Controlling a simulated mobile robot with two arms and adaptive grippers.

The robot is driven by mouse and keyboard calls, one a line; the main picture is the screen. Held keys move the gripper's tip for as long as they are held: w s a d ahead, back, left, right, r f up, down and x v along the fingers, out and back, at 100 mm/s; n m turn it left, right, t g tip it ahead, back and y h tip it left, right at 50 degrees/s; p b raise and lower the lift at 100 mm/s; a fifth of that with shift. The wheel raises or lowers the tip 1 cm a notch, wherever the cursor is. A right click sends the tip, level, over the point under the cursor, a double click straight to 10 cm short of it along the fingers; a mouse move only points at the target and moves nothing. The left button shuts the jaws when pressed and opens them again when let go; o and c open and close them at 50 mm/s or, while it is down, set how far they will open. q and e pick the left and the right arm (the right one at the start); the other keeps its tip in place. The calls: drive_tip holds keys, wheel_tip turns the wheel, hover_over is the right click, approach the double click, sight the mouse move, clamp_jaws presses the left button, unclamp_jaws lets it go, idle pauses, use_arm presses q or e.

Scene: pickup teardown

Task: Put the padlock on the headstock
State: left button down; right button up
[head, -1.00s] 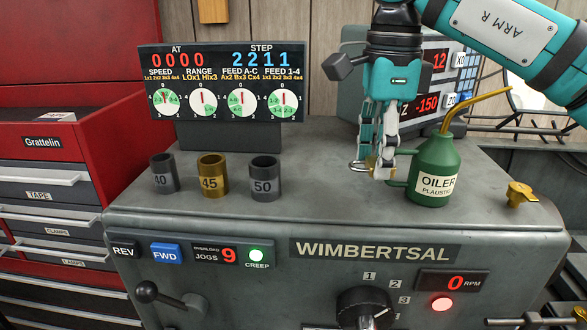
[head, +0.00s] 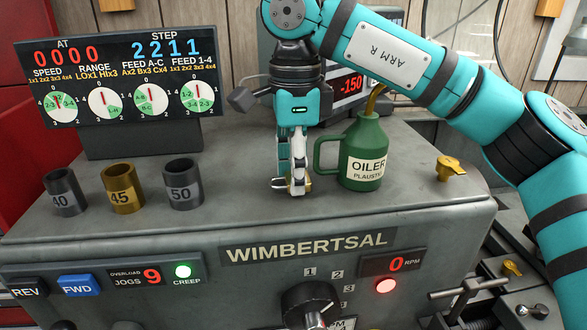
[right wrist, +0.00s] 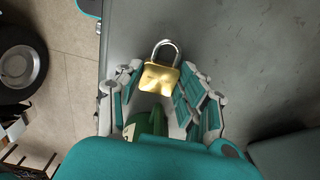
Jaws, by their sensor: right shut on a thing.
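The brass padlock (right wrist: 158,80) with its silver shackle is between the fingers of my right gripper (right wrist: 161,68) in the right wrist view. My right gripper (head: 294,187) is shut on it. In the head view the fingers mostly hide the padlock, and only small bits show at the tips. The gripper points down over the grey top of the headstock (head: 238,170), left of the green oiler. The padlock is low over or at this top; I cannot tell whether it touches. My left gripper is not in view.
The green oiler (head: 363,155) stands close to the right of the gripper. Sleeves marked 40 (head: 66,192), 45 (head: 121,190) and 50 (head: 183,185) stand to the left. A brass knob (head: 449,167) is at the right. The top between sleeve 50 and my gripper is clear.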

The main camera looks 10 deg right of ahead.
drive_tip(key=shift+f, duration=0.4)
drive_tip(key=o, duration=1.2)
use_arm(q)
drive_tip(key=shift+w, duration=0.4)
use_arm(e)
drive_tip(key=shift+r, duration=0.6)
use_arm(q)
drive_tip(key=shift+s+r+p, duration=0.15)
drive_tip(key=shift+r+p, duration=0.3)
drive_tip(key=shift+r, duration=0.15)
use_arm(e)
wheel_tip(320, 180, up, 11)
drive_tip(key=shift+r, duration=0.1)
